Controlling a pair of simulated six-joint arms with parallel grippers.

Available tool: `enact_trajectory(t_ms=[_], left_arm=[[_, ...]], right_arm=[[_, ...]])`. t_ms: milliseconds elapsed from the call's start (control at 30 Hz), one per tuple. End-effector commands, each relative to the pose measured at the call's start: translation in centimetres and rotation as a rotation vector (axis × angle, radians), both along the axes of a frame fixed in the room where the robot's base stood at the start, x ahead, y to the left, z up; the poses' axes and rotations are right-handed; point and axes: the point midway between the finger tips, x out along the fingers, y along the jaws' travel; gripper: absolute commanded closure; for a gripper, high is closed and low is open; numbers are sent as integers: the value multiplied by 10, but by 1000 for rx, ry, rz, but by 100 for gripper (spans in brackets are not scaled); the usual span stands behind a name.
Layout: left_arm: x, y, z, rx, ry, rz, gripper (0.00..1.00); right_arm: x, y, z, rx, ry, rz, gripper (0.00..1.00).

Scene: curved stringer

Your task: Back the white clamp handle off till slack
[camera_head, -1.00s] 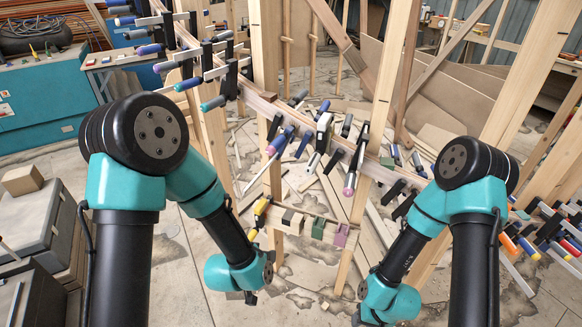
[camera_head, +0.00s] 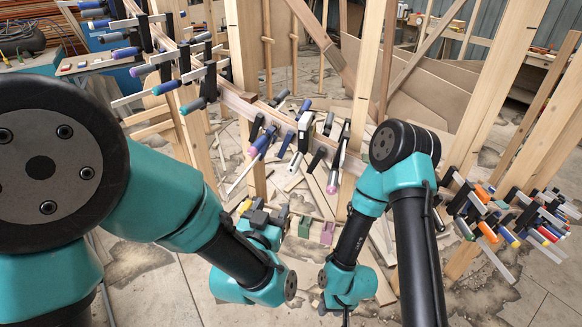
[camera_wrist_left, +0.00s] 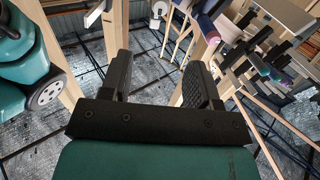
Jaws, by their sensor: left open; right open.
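A clamp with a pale body and a white handle (camera_head: 295,162) hangs among several clamps on the curved wooden stringer (camera_head: 245,103) in the head view. Its handle slants down to the left. My left gripper (camera_head: 264,211) is below and left of it, pointing up and apart from it. In the left wrist view my left gripper (camera_wrist_left: 160,78) has its two dark fingers spread with nothing between them. A small white cylinder, perhaps the handle's end, shows beyond the fingers (camera_wrist_left: 159,8). My right gripper (camera_head: 334,311) is low, mostly hidden behind its wrist, and away from the clamps.
Clamps with blue, purple and teal handles (camera_head: 165,87) line the stringer at upper left. More clamps (camera_head: 510,220) crowd the right side. Upright posts (camera_head: 366,90) stand around the stringer. A low block rack (camera_head: 318,230) is just right of my left gripper.

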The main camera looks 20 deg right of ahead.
Motion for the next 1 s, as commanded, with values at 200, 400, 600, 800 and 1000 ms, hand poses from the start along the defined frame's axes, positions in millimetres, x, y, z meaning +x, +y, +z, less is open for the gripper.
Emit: enact_trajectory(t_ms=[200,400,600,800,1000], left_arm=[[8,-5,-1,0,2,0,44],[30,-18,-1,-1,2,1,44],[59,-36,-1,0,1,1,44],[88,-54,-1,0,1,1,44],[116,-73,-1,0,1,0,44]], right_arm=[[0,0,0,0,0,0,57],[0,0,0,0,0,0,57],[0,0,0,0,0,0,57],[0,0,0,0,0,0,57],[0,0,0,0,0,0,57]])
